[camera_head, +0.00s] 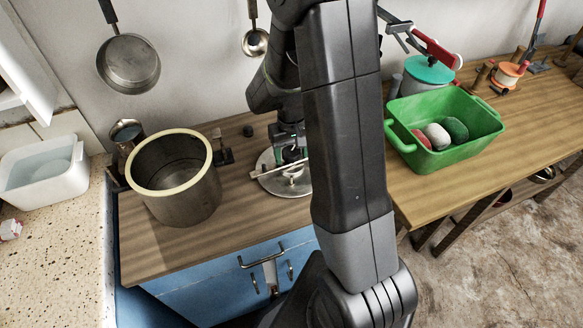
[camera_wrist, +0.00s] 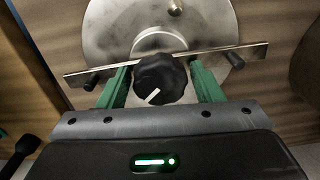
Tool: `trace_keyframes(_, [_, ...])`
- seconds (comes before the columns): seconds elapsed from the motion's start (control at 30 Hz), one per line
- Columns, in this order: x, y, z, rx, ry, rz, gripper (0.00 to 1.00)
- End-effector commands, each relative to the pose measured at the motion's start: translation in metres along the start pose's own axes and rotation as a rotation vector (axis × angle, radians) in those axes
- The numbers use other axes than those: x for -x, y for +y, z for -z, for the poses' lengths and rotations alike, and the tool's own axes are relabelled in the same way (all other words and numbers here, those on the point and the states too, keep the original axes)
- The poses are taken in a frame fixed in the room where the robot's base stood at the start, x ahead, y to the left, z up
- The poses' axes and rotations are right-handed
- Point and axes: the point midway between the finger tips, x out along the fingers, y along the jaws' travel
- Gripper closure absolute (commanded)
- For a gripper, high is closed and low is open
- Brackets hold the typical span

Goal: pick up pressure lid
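The pressure lid (camera_head: 268,180) is a round silver disc with a flat metal crossbar and a black knob. It lies on the wooden counter just right of the pot, partly hidden by my arm. In the wrist view the lid (camera_wrist: 112,35) fills the top middle, with its knob (camera_wrist: 160,80) nearest the camera. My gripper (camera_head: 290,150) is down over the lid. In the wrist view the green fingers of my gripper (camera_wrist: 162,78) stand on either side of the knob, with a narrow gap on each side. They look open around it.
A metal pot (camera_head: 180,200) with a pale yellow rim stands left of the lid. A green tub (camera_head: 440,158) with several stones sits on the right counter, near a teal-lidded pot (camera_head: 428,72). A white basin (camera_head: 45,178) is at far left. Pans hang on the wall.

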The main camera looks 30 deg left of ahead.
Motion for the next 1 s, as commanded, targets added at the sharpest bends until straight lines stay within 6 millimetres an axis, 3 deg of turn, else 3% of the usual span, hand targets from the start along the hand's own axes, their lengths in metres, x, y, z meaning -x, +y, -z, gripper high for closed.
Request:
trace_keyframes(0.03, [0.0,0.0,0.0,0.0,0.0,0.0,0.51])
trace_keyframes(0.3, [0.0,0.0,0.0,0.0,0.0,0.0,1.0])
trace_keyframes(0.67, [0.004,0.0,0.001,0.0,0.003,0.0,1.0])
trace_keyframes(0.87, [0.027,0.0,0.001,0.0,0.006,0.0,1.0])
trace_keyframes(1.0, [0.053,0.0,0.001,0.0,0.008,0.0,1.0])
